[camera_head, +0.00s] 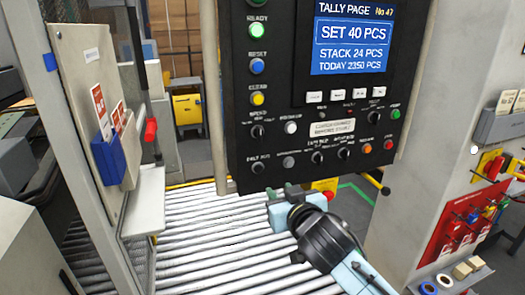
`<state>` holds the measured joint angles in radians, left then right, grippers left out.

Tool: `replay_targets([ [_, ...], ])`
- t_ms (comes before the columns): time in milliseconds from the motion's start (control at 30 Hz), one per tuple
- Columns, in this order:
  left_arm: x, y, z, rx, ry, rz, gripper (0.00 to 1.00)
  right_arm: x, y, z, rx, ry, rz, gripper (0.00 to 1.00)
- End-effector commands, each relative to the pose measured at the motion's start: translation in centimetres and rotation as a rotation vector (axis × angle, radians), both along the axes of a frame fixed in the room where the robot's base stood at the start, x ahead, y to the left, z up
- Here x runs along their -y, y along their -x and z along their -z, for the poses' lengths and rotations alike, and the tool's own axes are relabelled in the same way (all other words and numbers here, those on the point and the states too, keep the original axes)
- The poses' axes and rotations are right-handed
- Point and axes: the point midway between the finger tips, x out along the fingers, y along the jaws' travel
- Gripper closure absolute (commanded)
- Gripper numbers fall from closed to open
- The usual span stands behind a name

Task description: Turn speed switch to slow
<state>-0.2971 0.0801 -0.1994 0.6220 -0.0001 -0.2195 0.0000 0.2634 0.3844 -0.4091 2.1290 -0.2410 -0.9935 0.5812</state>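The speed switch (257,131) is a small black rotary knob at the left of the black control panel (240,100), under a small label that seems to read SPEED. Its exact pointer direction is too small to tell. My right gripper (280,190) comes in from the lower right and sits just below the panel's bottom edge, below and slightly right of the switch, apart from it. Its two fingertips show a gap with nothing between them. My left gripper is not in view.
Another black knob (257,168) sits below the speed switch, and a white button (291,127) is to its right. Lit buttons and a blue screen (352,45) are above. A roller conveyor (200,215) lies below. A red tool board (455,235) is at right.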

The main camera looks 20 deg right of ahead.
Motion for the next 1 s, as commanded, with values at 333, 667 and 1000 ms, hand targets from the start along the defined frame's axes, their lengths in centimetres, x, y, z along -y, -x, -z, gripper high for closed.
replay_targets([
  [333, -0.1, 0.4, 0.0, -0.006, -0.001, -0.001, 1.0, -1.2, 3.5, -10.1, 0.188, -0.07, -0.017, 0.68],
  [667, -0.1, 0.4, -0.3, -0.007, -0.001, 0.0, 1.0, -1.3, -1.6, -10.1, 0.188, -0.068, -0.016, 0.68],
  [1000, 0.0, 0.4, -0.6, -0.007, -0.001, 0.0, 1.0, -1.5, -7.3, -10.1, 0.187, -0.068, -0.017, 0.68],
])
